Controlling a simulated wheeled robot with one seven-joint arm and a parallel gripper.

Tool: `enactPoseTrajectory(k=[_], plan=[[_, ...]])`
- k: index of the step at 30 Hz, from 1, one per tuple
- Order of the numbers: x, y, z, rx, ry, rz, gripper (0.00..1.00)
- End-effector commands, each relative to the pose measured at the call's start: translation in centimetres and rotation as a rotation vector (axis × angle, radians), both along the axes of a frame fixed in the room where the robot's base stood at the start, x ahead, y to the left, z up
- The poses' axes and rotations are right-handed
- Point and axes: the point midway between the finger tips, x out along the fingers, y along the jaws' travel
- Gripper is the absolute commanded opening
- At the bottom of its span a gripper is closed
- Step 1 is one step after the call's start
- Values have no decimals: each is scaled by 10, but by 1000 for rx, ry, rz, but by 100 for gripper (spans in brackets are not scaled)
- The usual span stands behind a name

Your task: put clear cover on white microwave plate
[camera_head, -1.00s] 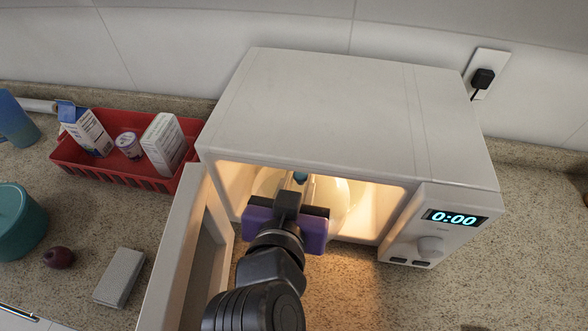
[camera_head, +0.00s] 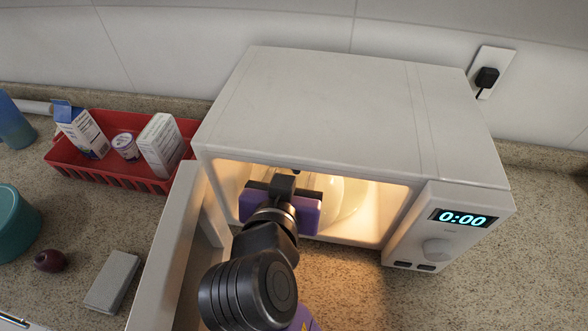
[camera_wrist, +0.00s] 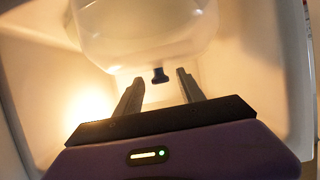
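The clear cover (camera_head: 345,197) is inside the open, lit microwave (camera_head: 330,110). In the wrist view the cover (camera_wrist: 145,30) is at the top, with its dark blue knob (camera_wrist: 160,75) pointing toward my gripper. My gripper (camera_head: 284,183) is inside the microwave opening, in front of the cover. In the wrist view my gripper (camera_wrist: 158,82) has its two fingers apart, with the knob just beyond and between the tips. Nothing is held. In the head view my gripper hides the knob. I cannot make out the white plate apart from the cover.
The microwave door (camera_head: 170,250) stands open at the left of my arm. A red basket (camera_head: 100,175) with cartons and a small tub is left of the microwave. A grey block (camera_head: 112,281), a dark red onion-like item (camera_head: 51,261) and a teal container (camera_head: 15,225) are on the counter.

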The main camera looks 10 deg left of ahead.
Motion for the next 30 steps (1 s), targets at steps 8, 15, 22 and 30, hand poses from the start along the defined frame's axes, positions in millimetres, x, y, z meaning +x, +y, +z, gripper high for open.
enactPoseTrajectory(k=[8, 15, 22, 30], plan=[[0, 0, 2, 0, 0, 0, 46], [-25, 2, 13, 3, -2, 3, 46], [-69, 4, 32, 1, -2, 4, 46], [-104, 5, 46, 2, 0, 1, 46]])
